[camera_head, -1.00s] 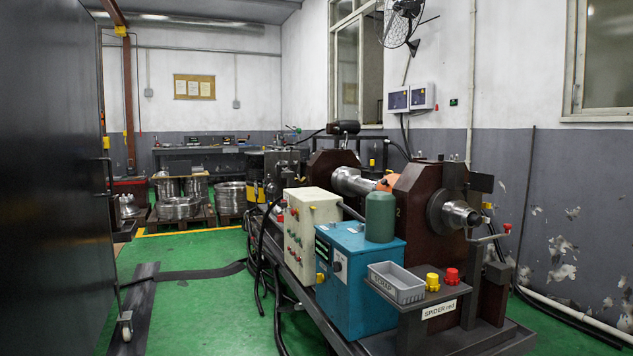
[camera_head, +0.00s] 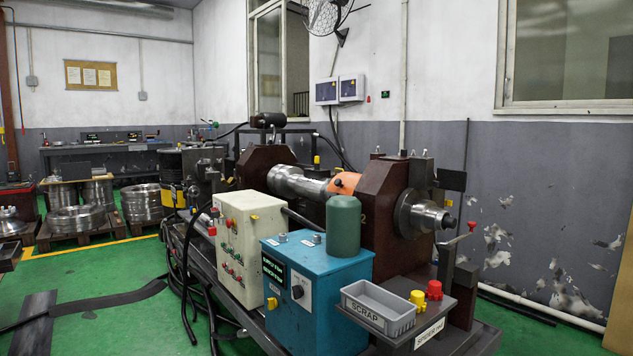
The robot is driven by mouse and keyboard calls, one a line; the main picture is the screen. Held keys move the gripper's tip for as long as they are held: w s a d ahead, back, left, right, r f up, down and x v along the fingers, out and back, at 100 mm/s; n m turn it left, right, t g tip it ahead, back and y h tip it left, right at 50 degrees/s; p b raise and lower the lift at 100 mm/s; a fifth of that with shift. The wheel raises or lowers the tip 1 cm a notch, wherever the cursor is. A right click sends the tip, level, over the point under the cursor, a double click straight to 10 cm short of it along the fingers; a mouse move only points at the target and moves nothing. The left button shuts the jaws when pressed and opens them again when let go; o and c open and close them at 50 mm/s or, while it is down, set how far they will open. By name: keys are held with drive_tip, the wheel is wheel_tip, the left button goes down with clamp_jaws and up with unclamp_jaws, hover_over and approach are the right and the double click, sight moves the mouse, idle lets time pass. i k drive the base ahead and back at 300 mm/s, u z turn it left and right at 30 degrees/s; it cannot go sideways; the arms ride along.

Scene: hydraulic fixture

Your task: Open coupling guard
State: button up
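An orange part (camera_head: 343,184), probably the coupling guard, sits over the steel shaft (camera_head: 300,182) of the machine, against the left side of the near dark red-brown block (camera_head: 385,212). Only its upper part shows; the green cylinder and the block hide the rest. I cannot tell from here whether it is open or shut. My gripper is not in view.
A blue control box (camera_head: 315,283) with a green cylinder (camera_head: 343,226) on top stands before the shaft. A cream panel (camera_head: 243,244), grey scrap tray (camera_head: 378,307), yellow knob (camera_head: 417,298) and red knob (camera_head: 434,289) are nearby. Green floor (camera_head: 110,318) is open at left, crossed by dark strips.

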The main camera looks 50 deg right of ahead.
sight(344, 183)
drive_tip(key=z, duration=0.55)
drive_tip(key=i, duration=0.95)
drive_tip(key=z, duration=0.85)
